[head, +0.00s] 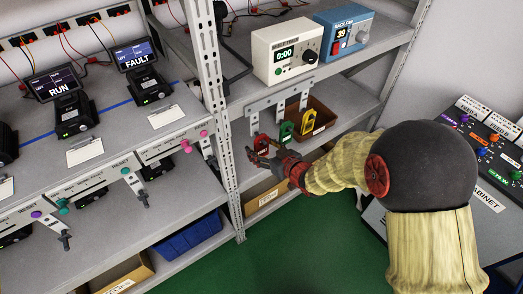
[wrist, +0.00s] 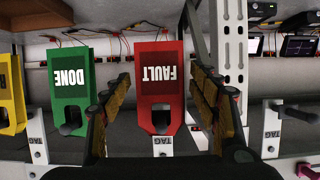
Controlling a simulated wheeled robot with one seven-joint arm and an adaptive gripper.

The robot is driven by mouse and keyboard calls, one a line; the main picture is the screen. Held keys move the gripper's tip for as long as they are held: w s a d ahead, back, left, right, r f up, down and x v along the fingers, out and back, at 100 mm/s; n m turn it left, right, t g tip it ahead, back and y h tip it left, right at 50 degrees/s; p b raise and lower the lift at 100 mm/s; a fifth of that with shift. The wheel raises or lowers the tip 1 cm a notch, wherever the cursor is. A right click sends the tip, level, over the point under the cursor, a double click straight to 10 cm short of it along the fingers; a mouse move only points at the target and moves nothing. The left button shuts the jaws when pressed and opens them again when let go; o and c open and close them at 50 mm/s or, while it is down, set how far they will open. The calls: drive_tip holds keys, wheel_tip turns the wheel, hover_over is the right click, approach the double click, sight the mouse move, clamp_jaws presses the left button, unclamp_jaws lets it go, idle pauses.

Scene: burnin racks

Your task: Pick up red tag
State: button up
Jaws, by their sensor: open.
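The red tag (wrist: 159,86), marked FAULT, hangs on a peg of the tag rack; it also shows in the head view (head: 261,143), partly behind my gripper. In the wrist view it sits between the two fingers of my gripper (wrist: 158,115), which are open with space on both sides of it. In the head view my gripper (head: 262,160) is at the rack, level with the tag. I cannot tell whether any finger touches it.
A green DONE tag (wrist: 69,82) hangs beside the red one, with a yellow tag (wrist: 11,85) beyond it. A metal post (wrist: 231,60) stands close on the other side. A brown bin (head: 322,124) sits behind the tags. Two instrument boxes, white (head: 286,50) and blue (head: 345,36), stand above.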

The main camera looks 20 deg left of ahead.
drive_tip(key=shift+w+a, duration=0.1)
drive_tip(key=shift+a, duration=0.05)
drive_tip(key=shift+c, duration=0.2)
drive_tip(key=shift+c, duration=1.2)
drive_tip(key=c, duration=0.7)
drive_tip(key=shift+c, duration=0.4)
